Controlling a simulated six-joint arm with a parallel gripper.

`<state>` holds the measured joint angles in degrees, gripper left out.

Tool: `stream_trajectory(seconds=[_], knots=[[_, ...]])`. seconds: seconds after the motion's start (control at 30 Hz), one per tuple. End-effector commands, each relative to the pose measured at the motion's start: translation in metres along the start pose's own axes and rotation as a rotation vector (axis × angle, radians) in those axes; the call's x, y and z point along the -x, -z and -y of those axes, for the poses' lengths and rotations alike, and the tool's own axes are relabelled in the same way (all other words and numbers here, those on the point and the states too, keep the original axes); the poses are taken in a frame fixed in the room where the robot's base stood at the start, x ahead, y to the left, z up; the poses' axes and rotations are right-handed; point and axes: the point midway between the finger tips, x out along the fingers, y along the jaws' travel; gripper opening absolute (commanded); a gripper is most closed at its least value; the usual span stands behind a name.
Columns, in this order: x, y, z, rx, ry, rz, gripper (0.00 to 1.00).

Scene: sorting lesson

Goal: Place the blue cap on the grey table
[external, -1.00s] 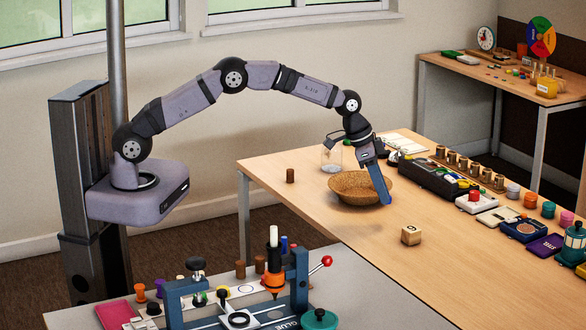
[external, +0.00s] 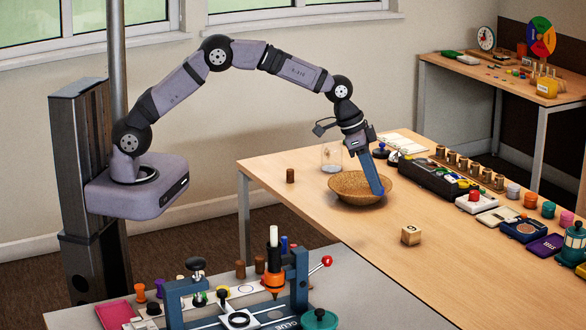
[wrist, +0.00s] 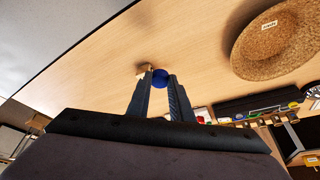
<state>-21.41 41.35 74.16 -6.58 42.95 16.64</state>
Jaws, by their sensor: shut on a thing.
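In the wrist view the blue cap (wrist: 160,78) is held between the fingertips of my gripper (wrist: 159,86). In the external view my gripper (external: 379,190) points down in front of the cork bowl, above the wooden table, and the cap cannot be made out there. The grey table (external: 365,302) fills the bottom of the external view, nearer the camera and to the lower left of my gripper.
The cork bowl (external: 344,198) and a wooden die (external: 411,235) are on the wooden table (external: 450,280). A small brown cylinder (external: 290,175) and a glass jar (external: 331,157) stand nearby. A blue press (external: 300,275) and several pegs crowd the grey table; its right part is bare.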

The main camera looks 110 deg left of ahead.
Motion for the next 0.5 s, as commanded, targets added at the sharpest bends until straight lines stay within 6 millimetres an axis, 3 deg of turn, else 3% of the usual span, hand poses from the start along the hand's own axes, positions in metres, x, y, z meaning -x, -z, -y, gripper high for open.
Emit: stream_trajectory(seconds=[0.03, 0.2, 0.5], knots=[[0.013, -0.004, -0.017, -0.012, -0.003, 0.002, 0.00], [0.037, -0.027, -0.063, -0.038, -0.011, 0.001, 0.00], [0.081, -0.089, -0.131, -0.091, -0.032, -0.002, 0.00]])
